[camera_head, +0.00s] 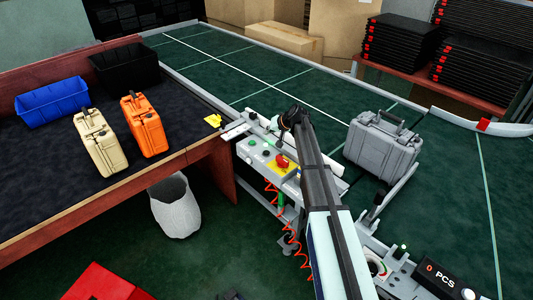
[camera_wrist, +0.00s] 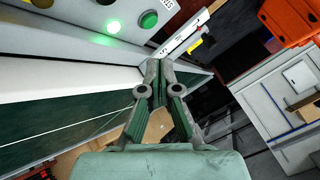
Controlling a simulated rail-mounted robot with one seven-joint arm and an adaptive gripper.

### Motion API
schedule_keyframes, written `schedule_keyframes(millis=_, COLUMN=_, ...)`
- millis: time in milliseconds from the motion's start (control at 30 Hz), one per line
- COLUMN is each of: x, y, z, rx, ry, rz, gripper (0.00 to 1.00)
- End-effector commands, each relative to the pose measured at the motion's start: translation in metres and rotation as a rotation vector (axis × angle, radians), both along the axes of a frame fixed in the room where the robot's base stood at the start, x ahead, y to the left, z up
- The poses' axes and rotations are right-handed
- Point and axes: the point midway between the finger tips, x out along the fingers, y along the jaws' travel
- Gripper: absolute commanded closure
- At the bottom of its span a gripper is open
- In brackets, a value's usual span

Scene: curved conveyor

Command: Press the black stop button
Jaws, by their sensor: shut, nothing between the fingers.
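The control panel (camera_head: 262,157) stands beside the conveyor in the head view, with several small buttons and a red knob (camera_head: 283,161) on a yellow plate.
A grey case (camera_head: 382,145) sits on the green conveyor (camera_head: 235,70) right of my arm. A white basket (camera_head: 175,207) stands below.

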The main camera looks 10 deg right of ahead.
Motion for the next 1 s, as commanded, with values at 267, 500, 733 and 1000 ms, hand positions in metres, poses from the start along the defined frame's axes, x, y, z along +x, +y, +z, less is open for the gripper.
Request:
schedule_keyframes(millis=267, x=0.000, y=0.000, z=-0.009, rx=0.001, ry=0.001, rz=0.000, gripper=1.00)
schedule_keyframes(millis=500, x=0.000, y=0.000, z=-0.032, rx=0.000, ry=0.002, rz=0.000, gripper=1.00)
schedule_keyframes(millis=733, x=0.000, y=0.000, z=-0.062, rx=0.000, ry=0.002, rz=0.000, gripper=1.00)
schedule_keyframes(millis=1000, x=0.000, y=0.000, z=-0.087, rx=0.000, ry=0.001, rz=0.001, gripper=1.00)
